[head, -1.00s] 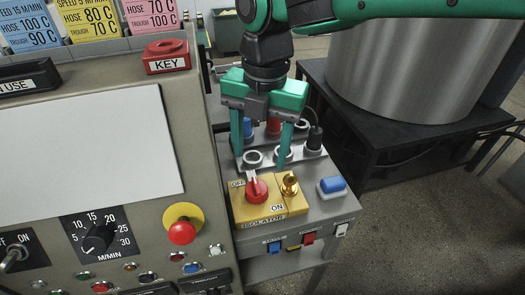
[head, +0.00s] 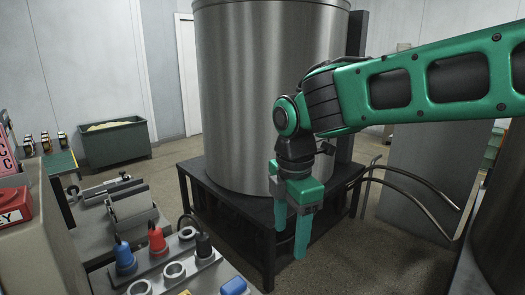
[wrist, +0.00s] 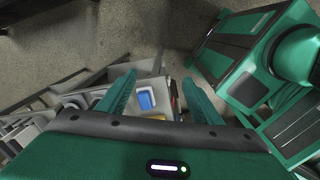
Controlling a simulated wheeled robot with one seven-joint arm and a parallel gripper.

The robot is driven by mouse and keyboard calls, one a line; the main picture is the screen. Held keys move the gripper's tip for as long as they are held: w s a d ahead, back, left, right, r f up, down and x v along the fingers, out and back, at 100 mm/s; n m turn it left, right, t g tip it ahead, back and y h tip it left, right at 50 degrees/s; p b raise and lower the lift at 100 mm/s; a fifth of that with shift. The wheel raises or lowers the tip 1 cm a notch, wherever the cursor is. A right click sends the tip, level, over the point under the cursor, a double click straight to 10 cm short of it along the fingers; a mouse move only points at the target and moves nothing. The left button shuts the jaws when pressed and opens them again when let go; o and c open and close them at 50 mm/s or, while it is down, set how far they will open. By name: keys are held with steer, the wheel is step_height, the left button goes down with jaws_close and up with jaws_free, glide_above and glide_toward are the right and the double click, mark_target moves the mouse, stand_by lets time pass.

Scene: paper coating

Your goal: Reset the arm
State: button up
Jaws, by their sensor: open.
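My arm reaches in from the right in the head view. My gripper (head: 291,232) hangs pointing down, open and empty, in front of the black stand under the steel tank. It is to the right of the control panel and apart from it. In the wrist view, my gripper (wrist: 160,98) shows two separated green fingers with nothing between them but the panel below and the floor.
A large steel tank (head: 265,100) stands on a black stand (head: 232,215) behind my gripper. The panel's blue (head: 124,258) and red (head: 157,240) plugs are at lower left. A green bin (head: 117,145) stands at the back left. Curved hoses (head: 425,190) lie right of the stand.

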steer(key=s+d+f+m, duration=0.1)
steer(key=s+d+m, duration=0.1)
steer(key=d+m, duration=0.8)
steer(key=s+d+f+m, duration=0.1)
steer(key=s+d+m, duration=0.3)
steer(key=d, duration=1)
steer(key=s+d+f+m, duration=0.5)
steer(key=s+d+m, duration=0.6)
steer(key=s+m, duration=0.2)
steer(key=shift+m, duration=1)
steer(key=shift+d, duration=0.1)
